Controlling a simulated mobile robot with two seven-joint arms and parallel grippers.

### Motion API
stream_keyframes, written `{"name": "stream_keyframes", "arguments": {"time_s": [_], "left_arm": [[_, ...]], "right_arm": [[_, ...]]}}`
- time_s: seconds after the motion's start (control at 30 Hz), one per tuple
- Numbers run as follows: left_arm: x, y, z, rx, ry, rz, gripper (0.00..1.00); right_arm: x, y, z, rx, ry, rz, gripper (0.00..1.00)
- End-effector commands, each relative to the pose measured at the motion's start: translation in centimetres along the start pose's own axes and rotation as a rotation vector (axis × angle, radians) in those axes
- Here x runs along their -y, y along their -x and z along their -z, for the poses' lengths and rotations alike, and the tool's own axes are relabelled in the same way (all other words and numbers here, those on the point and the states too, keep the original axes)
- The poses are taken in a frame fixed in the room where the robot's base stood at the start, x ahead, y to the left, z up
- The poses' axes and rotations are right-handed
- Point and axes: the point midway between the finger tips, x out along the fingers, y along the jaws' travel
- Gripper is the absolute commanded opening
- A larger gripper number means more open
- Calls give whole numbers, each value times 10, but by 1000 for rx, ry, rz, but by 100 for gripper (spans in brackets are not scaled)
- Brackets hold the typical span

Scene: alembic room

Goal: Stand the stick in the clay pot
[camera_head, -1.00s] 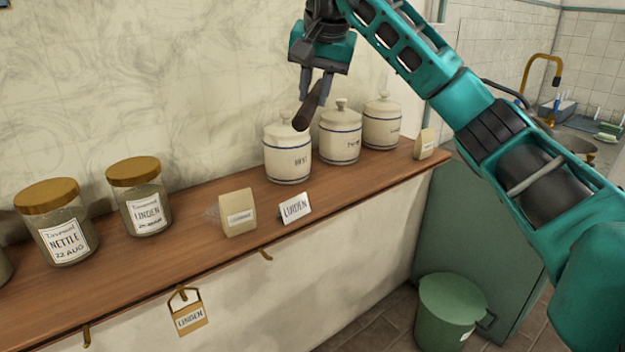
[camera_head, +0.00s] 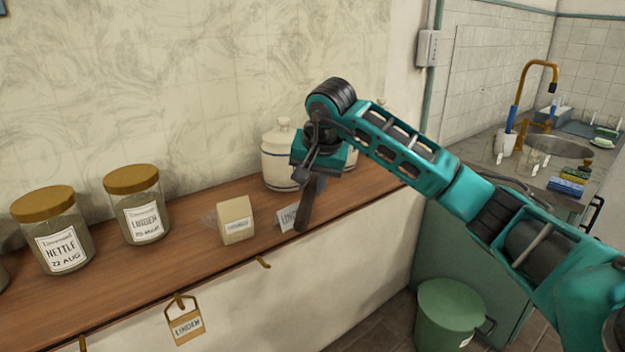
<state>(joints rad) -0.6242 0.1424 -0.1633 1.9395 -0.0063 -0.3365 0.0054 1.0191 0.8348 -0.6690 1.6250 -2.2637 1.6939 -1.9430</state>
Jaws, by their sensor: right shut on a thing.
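My right gripper (camera_head: 312,172) is shut on a dark brown stick (camera_head: 304,208). The stick hangs down nearly upright, slightly tilted, in front of the wooden shelf and hides part of a small LINDEN card (camera_head: 286,218). I cannot tell whether the stick touches the card or the shelf. I see no clay pot that I can make out. My left gripper is not in view.
The wooden shelf (camera_head: 180,250) holds two brown-lidded jars, NETTLE (camera_head: 55,240) and LINDEN (camera_head: 140,212), a small paper packet (camera_head: 236,220) and a white lidded canister (camera_head: 280,160). Other canisters are mostly hidden by my arm. A green bin (camera_head: 450,312) stands below. A sink (camera_head: 560,146) is at right.

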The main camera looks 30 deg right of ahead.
Motion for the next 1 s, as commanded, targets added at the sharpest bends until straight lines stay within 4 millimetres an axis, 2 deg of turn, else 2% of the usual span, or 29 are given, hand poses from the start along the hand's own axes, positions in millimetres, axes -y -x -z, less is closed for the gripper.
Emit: {"name": "stream_keyframes", "arguments": {"time_s": [0.37, 0.4, 0.63, 0.87, 1.0], "left_arm": [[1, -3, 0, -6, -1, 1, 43], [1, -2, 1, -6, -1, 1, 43], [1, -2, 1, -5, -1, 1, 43], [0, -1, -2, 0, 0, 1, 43], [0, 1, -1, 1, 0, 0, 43]], "right_arm": [[-1, -4, -2, -1, 1, 0, 0], [-1, -4, -2, 0, 1, 0, 26], [0, -3, -2, 0, 0, 1, 49], [0, -3, -1, 0, 0, 1, 50], [1, 5, 1, -1, 0, 3, 50]]}}
